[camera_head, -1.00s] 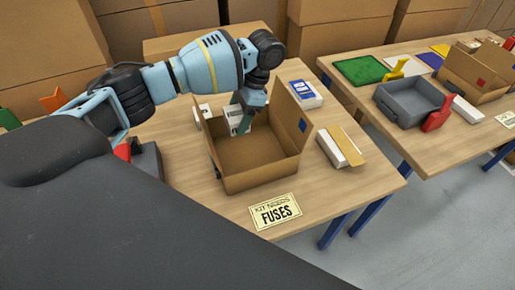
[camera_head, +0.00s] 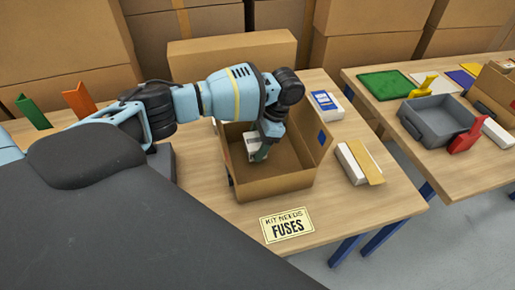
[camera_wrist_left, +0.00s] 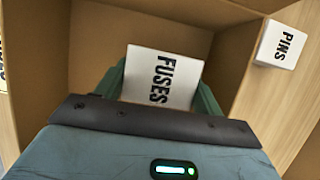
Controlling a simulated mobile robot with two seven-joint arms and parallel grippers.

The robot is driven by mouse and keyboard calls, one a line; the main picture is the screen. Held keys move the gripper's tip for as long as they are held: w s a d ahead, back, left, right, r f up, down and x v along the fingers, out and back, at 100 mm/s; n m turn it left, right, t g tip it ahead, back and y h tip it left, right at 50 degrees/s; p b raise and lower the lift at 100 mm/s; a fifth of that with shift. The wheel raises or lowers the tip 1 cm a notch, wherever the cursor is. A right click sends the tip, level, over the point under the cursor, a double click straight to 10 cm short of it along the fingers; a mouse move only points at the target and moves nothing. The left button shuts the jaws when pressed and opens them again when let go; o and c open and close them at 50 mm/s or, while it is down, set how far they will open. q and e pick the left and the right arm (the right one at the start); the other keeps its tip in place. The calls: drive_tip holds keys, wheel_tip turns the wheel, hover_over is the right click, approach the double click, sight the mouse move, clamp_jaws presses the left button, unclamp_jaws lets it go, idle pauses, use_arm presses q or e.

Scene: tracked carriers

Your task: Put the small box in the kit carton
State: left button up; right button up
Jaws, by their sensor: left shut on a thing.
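The open kit carton (camera_head: 272,187) stands on the near table with its flaps up. My left gripper (camera_head: 260,151) reaches down into the carton and is shut on a small white box (camera_head: 251,143). In the left wrist view this box (camera_wrist_left: 162,77) reads "FUSES" and sits between the two green fingers, with carton walls (camera_wrist_left: 228,65) around it. I cannot tell whether the box touches the carton floor. A card (camera_head: 287,226) in front of the carton reads "KIT NEEDS FUSES". My right gripper is not in view.
A white box marked "PINS" (camera_wrist_left: 283,45) stands outside the carton wall. A blue-and-white box (camera_head: 326,105) and a white-and-tan box (camera_head: 359,163) lie right of the carton. A second table holds a grey tray (camera_head: 437,118) and a red scoop-like thing (camera_head: 467,138).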

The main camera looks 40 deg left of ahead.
sight(257, 149)
use_arm(q)
drive_tip(key=shift+f, duration=1.4)
drive_tip(key=shift+f, duration=0.1)
drive_tip(key=o, duration=1.1)
drive_tip(key=v, duration=1.2)
drive_tip(key=shift+p, duration=0.35)
